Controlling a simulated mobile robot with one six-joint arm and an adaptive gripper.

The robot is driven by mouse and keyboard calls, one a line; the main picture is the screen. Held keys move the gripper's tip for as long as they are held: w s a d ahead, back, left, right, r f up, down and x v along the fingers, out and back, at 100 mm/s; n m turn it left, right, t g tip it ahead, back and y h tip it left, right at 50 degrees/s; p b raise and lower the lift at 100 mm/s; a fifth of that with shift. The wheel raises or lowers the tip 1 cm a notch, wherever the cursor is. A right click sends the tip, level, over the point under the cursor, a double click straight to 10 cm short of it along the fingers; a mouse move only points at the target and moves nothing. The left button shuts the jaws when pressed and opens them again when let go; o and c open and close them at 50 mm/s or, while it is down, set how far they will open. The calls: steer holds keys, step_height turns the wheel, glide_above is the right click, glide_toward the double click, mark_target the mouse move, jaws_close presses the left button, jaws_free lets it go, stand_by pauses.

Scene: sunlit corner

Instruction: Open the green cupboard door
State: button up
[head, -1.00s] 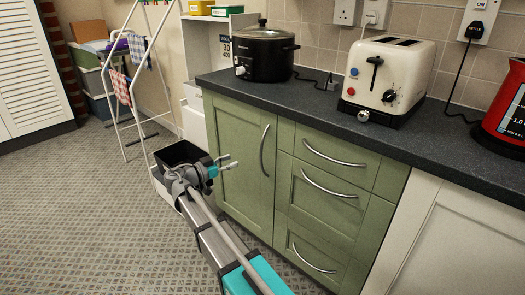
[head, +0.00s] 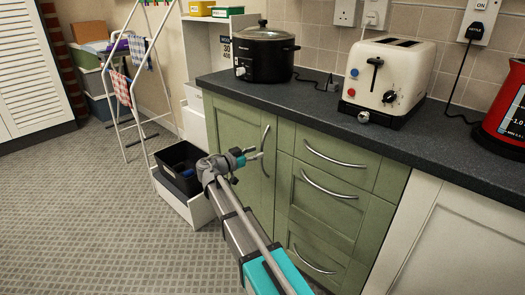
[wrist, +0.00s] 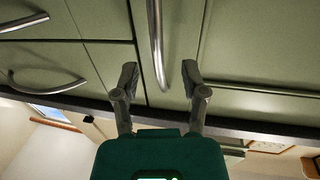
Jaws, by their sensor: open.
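The green cupboard door (head: 232,125) is shut, flush with the drawers beside it. Its curved vertical metal handle (head: 265,150) is near the door's right edge. My gripper (head: 259,156) is open in front of the handle, at about its mid-height. The wrist view is upside down and shows the handle (wrist: 156,40) running between the lines of my two open fingers (wrist: 159,74). The fingers stand apart from the bar on both sides. I cannot tell whether the fingertips reach past it in depth. My arm hides part of the door.
Green drawers (head: 340,160) with bar handles adjoin the door's right side. The dark worktop (head: 310,108) above bears a slow cooker (head: 263,55), a toaster (head: 388,75) and a red kettle (head: 505,110). A black bin (head: 180,165) and white drawer unit stand left. Carpet is clear farther left.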

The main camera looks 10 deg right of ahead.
steer(key=shift+x, duration=1.65)
jaws_close()
